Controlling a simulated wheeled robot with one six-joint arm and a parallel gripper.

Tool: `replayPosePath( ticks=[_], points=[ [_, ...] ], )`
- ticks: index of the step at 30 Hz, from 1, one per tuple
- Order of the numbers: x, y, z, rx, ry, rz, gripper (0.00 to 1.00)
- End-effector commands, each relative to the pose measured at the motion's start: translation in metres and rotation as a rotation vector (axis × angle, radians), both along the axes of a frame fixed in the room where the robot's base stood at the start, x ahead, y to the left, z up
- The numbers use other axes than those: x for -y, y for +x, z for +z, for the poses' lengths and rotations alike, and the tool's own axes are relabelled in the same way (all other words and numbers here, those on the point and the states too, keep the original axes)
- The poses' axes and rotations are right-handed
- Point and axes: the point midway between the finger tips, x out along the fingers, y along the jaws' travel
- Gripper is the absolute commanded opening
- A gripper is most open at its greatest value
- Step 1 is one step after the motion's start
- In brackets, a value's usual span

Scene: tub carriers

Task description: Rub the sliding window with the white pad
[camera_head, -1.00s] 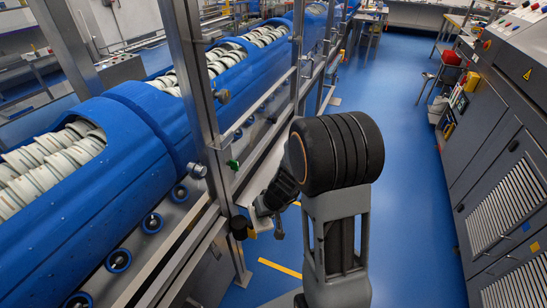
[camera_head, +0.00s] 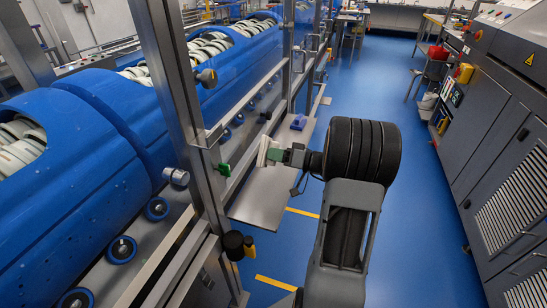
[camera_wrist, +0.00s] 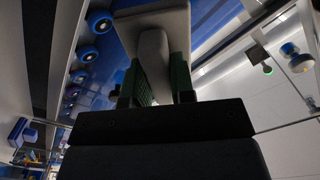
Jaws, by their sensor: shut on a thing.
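The white pad (camera_head: 263,150) is upright at the end of my gripper (camera_head: 275,154), its face turned left toward the guard frame. My gripper's green fingers are shut on the pad's pale grip; this also shows in the wrist view, where the pad (camera_wrist: 150,18) lies beyond the fingers (camera_wrist: 158,78). The sliding window (camera_head: 243,72) seems to be the clear pane between the metal posts along the blue machine; its edges are hard to make out. I cannot tell whether the pad touches it.
A metal shelf (camera_head: 262,200) lies below my gripper, with a blue-topped item (camera_head: 299,122) at its far end. The blue floor aisle on the right is clear beside grey cabinets (camera_head: 503,190).

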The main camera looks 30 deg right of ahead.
Motion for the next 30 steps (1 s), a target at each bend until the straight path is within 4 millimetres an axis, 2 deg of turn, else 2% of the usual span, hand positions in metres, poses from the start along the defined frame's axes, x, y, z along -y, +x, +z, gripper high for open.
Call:
replayPosePath(
  ticks=[16,30],
  points=[
    [-0.031,0.035,0.002,0.0,0.002,-0.001,0.04],
    [-0.038,0.041,0.0,-0.001,0.001,-0.001,0.04]
  ],
)
